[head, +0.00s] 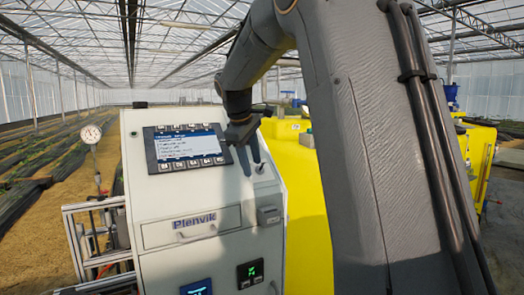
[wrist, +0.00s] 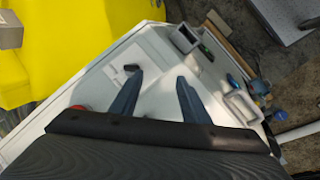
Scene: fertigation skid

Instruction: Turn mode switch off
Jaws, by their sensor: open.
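A pale control cabinet (head: 160,225) marked Plenvik stands at the left centre of the head view. A small dark knob on a light plate (head: 260,168), which looks like the mode switch, sits at the right of its upper face. My gripper (head: 250,163) is in front of that area, fingers pointing down. In the wrist view my gripper (wrist: 158,77) has its two fingers apart with nothing between them. The knob (wrist: 131,69) shows at the left fingertip, partly hidden by it, not between the fingers. I cannot tell its setting or whether the finger touches it.
The cabinet carries a lit display (head: 187,147), a drawer handle (head: 193,237), a grey box (head: 268,215) and a green readout (head: 250,273). A red part (wrist: 78,107) shows beside the left finger. A yellow tank (head: 305,190) stands behind. A gauge (head: 91,134) is at left.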

